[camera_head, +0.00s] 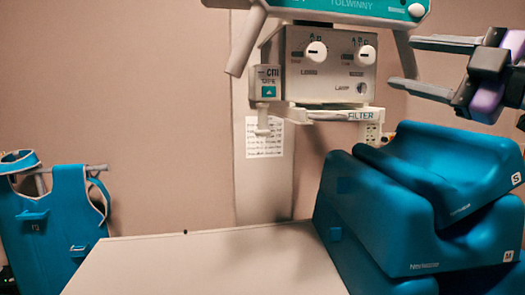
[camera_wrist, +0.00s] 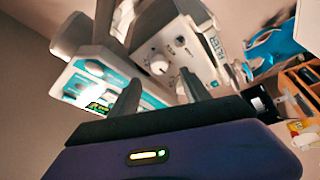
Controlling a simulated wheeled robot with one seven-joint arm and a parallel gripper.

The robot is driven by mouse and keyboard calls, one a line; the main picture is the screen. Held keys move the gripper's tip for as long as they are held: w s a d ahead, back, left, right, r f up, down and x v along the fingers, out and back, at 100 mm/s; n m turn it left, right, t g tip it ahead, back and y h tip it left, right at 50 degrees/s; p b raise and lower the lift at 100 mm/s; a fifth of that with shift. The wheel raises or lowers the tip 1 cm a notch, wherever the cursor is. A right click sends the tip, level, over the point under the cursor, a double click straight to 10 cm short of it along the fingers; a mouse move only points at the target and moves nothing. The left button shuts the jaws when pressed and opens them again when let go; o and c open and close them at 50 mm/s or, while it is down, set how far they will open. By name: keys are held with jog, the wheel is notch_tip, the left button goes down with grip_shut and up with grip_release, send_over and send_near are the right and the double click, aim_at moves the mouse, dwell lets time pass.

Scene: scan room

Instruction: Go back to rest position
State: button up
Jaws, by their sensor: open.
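My gripper (camera_head: 422,66) is at the upper right of the head view, raised above the blue cushions. Its two grey fingers point left and stand apart, with nothing between them. In the wrist view the two dark fingers of my gripper (camera_wrist: 160,97) are also spread and empty. Behind them is the x-ray unit, with its white control box (camera_head: 325,75) and two round knobs. The box also shows in the wrist view (camera_wrist: 165,50), tilted.
Stacked blue positioning cushions (camera_head: 385,215) stand at the right, below my gripper. A white table (camera_head: 215,262) lies clear at the front. A blue apron (camera_head: 55,225) hangs at the left. A printed sheet (camera_head: 264,138) is on the wall column. A wooden organizer (camera_wrist: 300,95) shows at the right.

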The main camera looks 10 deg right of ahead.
notch_tip(320, 180, up, 5)
jog(key=s+d+m+t, duration=0.2)
jog(key=m+t, duration=0.1)
jog(key=s+d+f+m+t+h, duration=0.1)
jog(key=d+f+m+t+h, duration=0.35)
jog(key=m, duration=0.25)
jog(key=s+a+f+m+g+h, duration=0.15)
jog(key=f+m+h, duration=0.4)
jog(key=f, duration=0.75)
jog(key=s+f+m+g+h, duration=0.2)
jog(key=f+m+h, duration=0.4)
jog(key=f, duration=0.7)
jog(key=s+a+f+g+y, duration=0.1)
jog(key=s+a+f+g, duration=0.1)
jog(key=s+a+f, duration=0.55)
jog(key=s+a+f+g+y, duration=0.15)
jog(key=s+f, duration=0.25)
jog(key=f, duration=0.6)
jog(key=s+a+f+n+g+y, duration=0.2)
jog(key=s+f, duration=0.4)
jog(key=s, duration=0.3)
jog(key=s+a+f+n+g+y, duration=0.2)
jog(key=s+a+f+g+y, duration=0.1)
jog(key=s+a+f, duration=0.4)
jog(key=shift+s+y, duration=0.75)
jog(key=shift+s, duration=0.45)
jog(key=shift+a, duration=0.1)
